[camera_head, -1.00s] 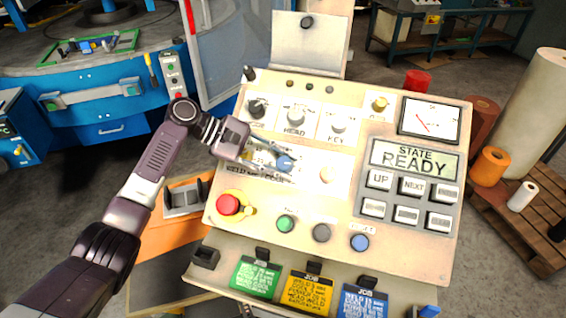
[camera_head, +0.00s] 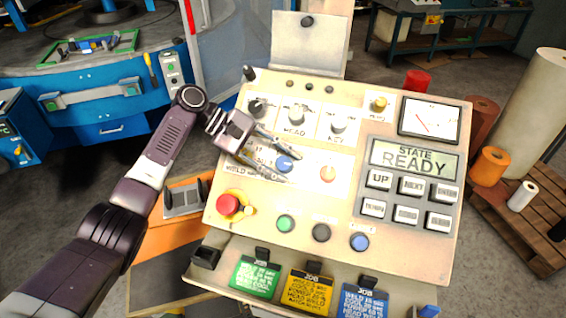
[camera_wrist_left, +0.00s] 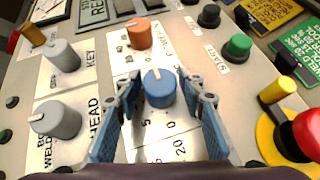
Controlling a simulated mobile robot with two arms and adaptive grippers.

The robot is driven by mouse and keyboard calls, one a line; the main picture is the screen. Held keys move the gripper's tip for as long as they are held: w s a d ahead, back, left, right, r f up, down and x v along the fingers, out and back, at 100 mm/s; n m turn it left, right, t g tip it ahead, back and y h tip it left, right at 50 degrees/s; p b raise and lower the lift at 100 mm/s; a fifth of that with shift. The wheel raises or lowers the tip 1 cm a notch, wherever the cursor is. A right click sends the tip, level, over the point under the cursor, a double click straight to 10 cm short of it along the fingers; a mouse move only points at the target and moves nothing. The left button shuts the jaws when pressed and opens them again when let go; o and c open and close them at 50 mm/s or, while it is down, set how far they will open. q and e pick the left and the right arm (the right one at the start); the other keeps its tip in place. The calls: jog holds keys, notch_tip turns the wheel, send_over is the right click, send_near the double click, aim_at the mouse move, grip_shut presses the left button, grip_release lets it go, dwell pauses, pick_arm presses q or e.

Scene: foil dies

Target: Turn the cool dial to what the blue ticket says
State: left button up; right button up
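The blue dial (camera_head: 285,163) sits on the sloping control panel; its label is too small or hidden to read. In the left wrist view the dial (camera_wrist_left: 159,90) has a white pointer mark toward the top, with scale numbers below it. My left gripper (camera_head: 293,168) is open, its two fingers on either side of the blue dial, with small gaps showing in the left wrist view (camera_wrist_left: 158,78). The blue ticket (camera_head: 365,301) hangs at the panel's lower front edge; its small print is not clearly legible. My right gripper is not in view.
An orange dial (camera_head: 328,174) is close beside the blue one. Grey HEAD (camera_head: 296,116) and KEY (camera_head: 338,124) dials are above. A red mushroom button (camera_head: 228,204) is lower left. Green (camera_head: 255,277) and yellow (camera_head: 310,292) tickets hang beside the blue ticket.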

pick_arm(q)
jog(key=shift+o, duration=0.5)
jog(key=v, duration=1.2)
